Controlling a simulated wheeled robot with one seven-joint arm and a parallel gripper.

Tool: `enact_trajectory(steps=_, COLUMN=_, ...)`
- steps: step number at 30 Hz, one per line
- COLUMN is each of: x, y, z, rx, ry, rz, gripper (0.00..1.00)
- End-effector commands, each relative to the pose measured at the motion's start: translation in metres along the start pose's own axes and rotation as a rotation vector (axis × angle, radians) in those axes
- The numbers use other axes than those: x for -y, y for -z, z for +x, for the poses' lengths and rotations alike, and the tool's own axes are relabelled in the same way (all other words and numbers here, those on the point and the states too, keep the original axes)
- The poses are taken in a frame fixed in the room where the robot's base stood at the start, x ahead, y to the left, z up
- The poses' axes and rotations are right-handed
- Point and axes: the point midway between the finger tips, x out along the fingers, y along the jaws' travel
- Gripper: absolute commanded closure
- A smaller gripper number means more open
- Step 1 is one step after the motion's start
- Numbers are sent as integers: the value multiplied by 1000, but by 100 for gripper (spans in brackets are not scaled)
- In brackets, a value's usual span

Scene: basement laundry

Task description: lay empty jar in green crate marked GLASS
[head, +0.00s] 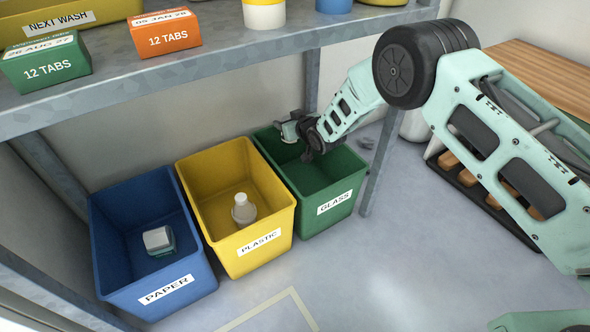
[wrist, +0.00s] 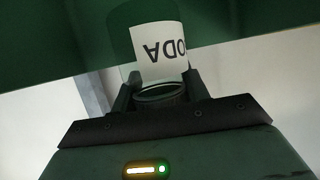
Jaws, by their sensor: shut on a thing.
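The jar is clear with a white label (wrist: 162,52), whose letters appear upside down and partly cut off in the wrist view. My gripper (wrist: 162,88) is shut on the jar near its round rim. In the head view my gripper (head: 306,140) is at the back of the green crate (head: 331,221), marked GLASS, over its opening. A small pale part at the gripper (head: 289,131) seems to be the jar, mostly hidden there. Dark green, apparently the crate, fills the top of the wrist view (wrist: 50,35).
The yellow PLASTIC crate (head: 259,258) holds a pale bottle (head: 243,211). The blue PAPER crate (head: 165,301) holds a small box (head: 158,241). A metal shelf (head: 200,83) with boxes and tubs overhangs the crates; its post (head: 384,165) stands right of the green crate.

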Motion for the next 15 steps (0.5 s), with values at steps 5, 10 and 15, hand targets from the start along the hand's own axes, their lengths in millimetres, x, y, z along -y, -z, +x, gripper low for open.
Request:
enact_trajectory(steps=5, x=0, y=-38, z=15, rx=0, ry=1, rz=-2, gripper=81)
enact_trajectory(steps=10, x=0, y=-51, z=21, rx=-1, ry=1, rz=-1, gripper=81)
enact_trajectory(steps=15, x=1, y=-72, z=29, rx=0, ry=2, rz=-1, gripper=81)
